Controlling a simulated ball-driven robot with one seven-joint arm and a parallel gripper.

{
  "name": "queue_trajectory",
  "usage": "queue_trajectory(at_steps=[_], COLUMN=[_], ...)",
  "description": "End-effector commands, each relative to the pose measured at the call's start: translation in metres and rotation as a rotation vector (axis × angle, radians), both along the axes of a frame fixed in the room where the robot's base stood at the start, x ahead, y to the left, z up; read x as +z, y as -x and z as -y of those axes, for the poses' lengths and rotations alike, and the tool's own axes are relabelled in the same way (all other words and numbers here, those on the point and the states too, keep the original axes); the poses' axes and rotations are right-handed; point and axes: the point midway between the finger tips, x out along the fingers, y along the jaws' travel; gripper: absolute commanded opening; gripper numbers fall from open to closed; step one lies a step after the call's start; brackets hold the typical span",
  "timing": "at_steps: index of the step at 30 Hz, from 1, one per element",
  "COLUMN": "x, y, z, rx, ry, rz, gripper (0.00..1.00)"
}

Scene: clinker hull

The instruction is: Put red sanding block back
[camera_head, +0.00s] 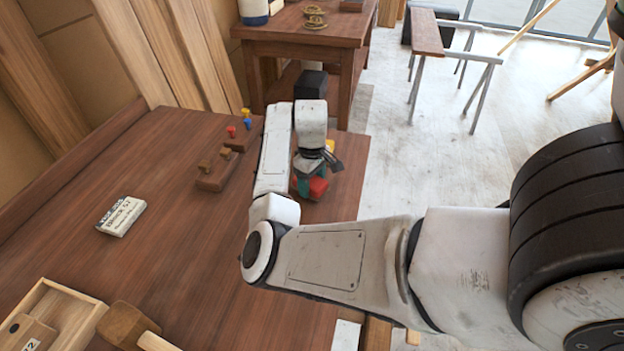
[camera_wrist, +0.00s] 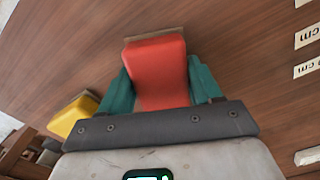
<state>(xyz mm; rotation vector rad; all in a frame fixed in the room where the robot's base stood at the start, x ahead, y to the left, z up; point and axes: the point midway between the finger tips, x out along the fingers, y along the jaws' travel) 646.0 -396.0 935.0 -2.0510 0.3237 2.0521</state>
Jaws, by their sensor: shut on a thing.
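The red sanding block (camera_head: 318,187) is over the right end of the brown workbench in the head view, partly hidden by my wrist. In the wrist view the red block (camera_wrist: 157,72) sits between my two teal fingers, with a thin brownish strip along its far edge. My gripper (camera_wrist: 160,85) is shut on it, one finger against each side. In the head view my gripper (camera_head: 308,186) points down at the bench. I cannot tell whether the block touches the bench top.
A yellow block (camera_wrist: 72,115) is beside my gripper. Pale cards (camera_wrist: 306,68) marked "cm" lie on the wood at right. The bench (camera_head: 180,240) also holds a lettered white block (camera_head: 121,216), a wooden tray (camera_head: 85,318), a mallet (camera_head: 122,323) and a small brown piece (camera_head: 213,172).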

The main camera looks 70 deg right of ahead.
Motion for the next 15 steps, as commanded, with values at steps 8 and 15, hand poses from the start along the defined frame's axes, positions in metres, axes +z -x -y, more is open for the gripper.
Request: queue_trajectory(at_steps=[8, 15], x=[-0.0014, -0.0035], y=[0.0003, 0.0003], z=[0.0002, 0.0002], rx=[0.000, -0.001], ry=[0.001, 0.001], rz=[0.000, 0.000], gripper=[0.35, 0.77])
